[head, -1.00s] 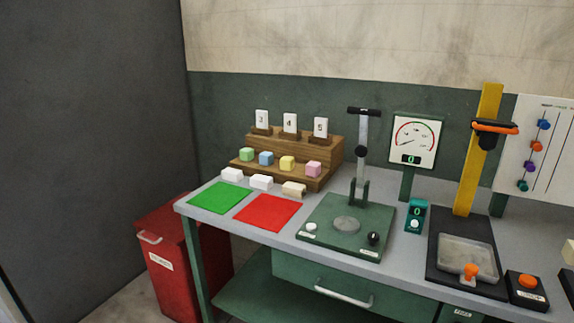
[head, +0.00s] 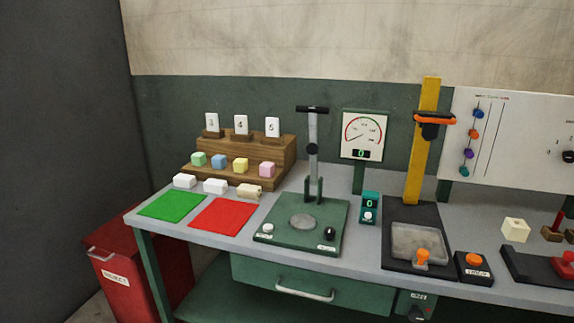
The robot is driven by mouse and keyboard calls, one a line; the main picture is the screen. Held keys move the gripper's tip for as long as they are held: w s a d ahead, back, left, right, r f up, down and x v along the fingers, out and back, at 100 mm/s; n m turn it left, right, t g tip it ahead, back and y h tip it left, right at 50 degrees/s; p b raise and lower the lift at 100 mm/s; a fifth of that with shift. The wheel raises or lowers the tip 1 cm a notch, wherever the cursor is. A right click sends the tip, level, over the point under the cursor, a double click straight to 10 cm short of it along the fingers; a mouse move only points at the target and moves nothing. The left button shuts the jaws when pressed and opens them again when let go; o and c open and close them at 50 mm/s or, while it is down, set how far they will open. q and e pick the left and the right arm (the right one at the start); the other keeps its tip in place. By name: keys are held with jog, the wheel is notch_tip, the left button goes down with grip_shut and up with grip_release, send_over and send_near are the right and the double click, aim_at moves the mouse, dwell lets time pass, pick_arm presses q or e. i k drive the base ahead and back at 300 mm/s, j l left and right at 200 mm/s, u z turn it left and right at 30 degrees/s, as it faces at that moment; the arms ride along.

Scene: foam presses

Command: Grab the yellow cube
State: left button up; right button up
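The yellow cube (head: 240,166) sits on the lower step of a wooden stepped rack (head: 266,146) at the back left of the bench. A blue cube (head: 219,163) is just left of it and a pink cube (head: 267,170) just right. A green cube (head: 198,159) is at the row's left end. Neither of my grippers is in the head view, so nothing shows near the yellow cube.
White blocks (head: 215,186) and a tan block (head: 249,191) lie in front of the rack. Green (head: 173,205) and red (head: 222,217) mats lie nearer the bench edge. A lever press (head: 301,223) stands right of them. A red bin (head: 140,275) stands at the bench's left end.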

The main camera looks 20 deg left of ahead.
aim_at(240, 165)
jog(key=j+z, duration=1)
jog(key=j, duration=0.3)
jog(key=k+j+z, duration=0.1)
jog(key=j, duration=0.25)
jog(key=k+j+z, duration=0.1)
jog(key=j, duration=0.3)
